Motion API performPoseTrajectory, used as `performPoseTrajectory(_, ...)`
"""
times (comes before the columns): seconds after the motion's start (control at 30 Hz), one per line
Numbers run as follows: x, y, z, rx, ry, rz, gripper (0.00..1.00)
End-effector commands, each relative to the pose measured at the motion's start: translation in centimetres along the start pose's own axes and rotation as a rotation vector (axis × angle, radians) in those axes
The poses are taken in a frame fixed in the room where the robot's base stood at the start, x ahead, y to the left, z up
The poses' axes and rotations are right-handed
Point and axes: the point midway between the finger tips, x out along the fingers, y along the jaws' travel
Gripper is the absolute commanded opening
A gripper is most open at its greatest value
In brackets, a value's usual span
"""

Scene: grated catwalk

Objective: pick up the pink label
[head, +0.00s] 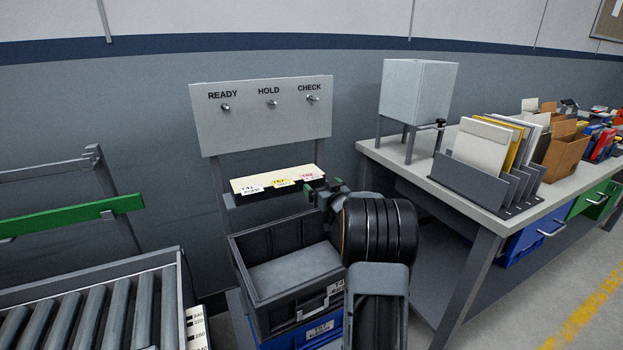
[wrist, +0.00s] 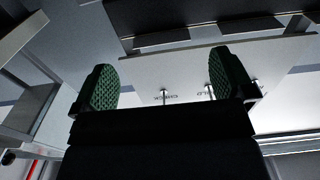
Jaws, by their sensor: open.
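The pink label (head: 308,176) lies at the right end of a cream shelf (head: 270,175) below the sign board in the head view. A yellow label (head: 282,183) and a white label (head: 251,190) lie to its left. My gripper (head: 322,188) is just to the lower right of the pink label, close to the shelf's front edge; I cannot tell the exact gap. In the wrist view my gripper (wrist: 165,80) shows two green pads spread apart with nothing between them. No label can be made out in the wrist view.
The board (head: 262,125) above the shelf has three pegs, marked READY, HOLD and CHECK. A dark grey crate (head: 262,315) stands below. A roller conveyor (head: 85,320) is at the left, and a workbench (head: 480,220) with file holders is at the right.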

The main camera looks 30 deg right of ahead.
Motion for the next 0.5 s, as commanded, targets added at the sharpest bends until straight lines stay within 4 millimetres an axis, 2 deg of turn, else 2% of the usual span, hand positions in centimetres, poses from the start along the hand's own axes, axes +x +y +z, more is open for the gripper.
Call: performPoseTrajectory(0.5,5.1,-0.1,0.0,0.000,0.000,-0.001,1.00)
